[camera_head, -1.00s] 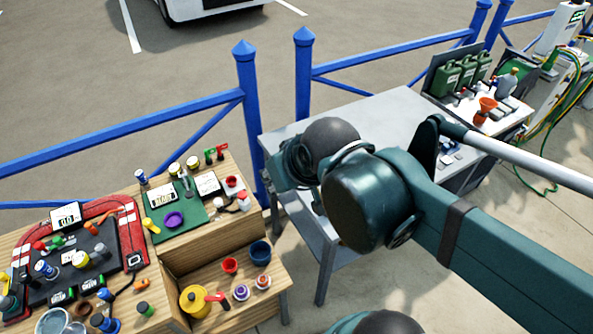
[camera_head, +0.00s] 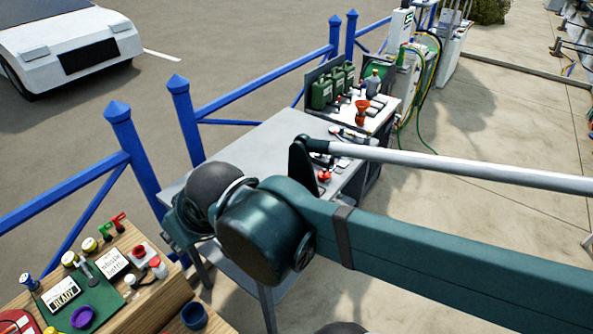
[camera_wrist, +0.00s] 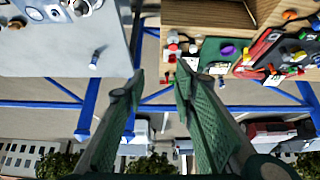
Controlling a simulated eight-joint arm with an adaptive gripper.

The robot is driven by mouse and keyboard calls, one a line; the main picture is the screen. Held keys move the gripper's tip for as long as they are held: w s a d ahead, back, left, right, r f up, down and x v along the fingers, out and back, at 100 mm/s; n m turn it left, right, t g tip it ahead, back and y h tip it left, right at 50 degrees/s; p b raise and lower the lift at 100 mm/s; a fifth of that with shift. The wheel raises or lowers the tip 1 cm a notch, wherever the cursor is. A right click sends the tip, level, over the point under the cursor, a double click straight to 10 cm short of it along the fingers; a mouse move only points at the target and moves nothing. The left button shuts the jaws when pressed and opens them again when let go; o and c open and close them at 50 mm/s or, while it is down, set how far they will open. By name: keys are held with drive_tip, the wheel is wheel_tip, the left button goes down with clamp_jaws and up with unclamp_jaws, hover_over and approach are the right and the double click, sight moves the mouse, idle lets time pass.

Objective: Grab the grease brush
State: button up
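My gripper (camera_wrist: 160,84) shows in the wrist view as two green fingers with a clear gap between the tips and nothing held. In the head view my arm covers much of the grey table and I cannot make out the gripper. I cannot pick out the grease brush with certainty in either view. Small tools and parts (camera_head: 345,135) lie at the far end of the grey table (camera_head: 255,140), partly behind my arm. In the wrist view a small blue-ended item (camera_wrist: 95,59) lies on a grey surface, apart from the fingers.
A wooden bench (camera_head: 150,285) at lower left holds a green mat (camera_head: 102,297), a purple ring (camera_head: 83,317) and several small containers. Green jerrycans (camera_head: 322,93) and an orange funnel (camera_head: 362,112) stand beyond the grey table. A blue railing (camera_head: 65,190) runs behind the benches.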

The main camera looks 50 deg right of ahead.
drive_tip(key=shift+o, duration=0.5)
drive_tip(key=w+d+m+g+h+b, duration=0.15)
drive_tip(key=w+d+m, duration=0.25)
drive_tip(key=w+d, duration=0.85)
drive_tip(key=m+g+h+b, duration=0.3)
drive_tip(key=m+g, duration=0.1)
drive_tip(key=m, duration=0.6)
approach(297, 165)
drive_tip(key=x, duration=0.2)
drive_tip(key=shift+d+f+y, duration=0.2)
drive_tip(key=shift+d+y, duration=0.05)
drive_tip(key=shift+f, duration=0.1)
drive_tip(key=shift+x, duration=1.2)
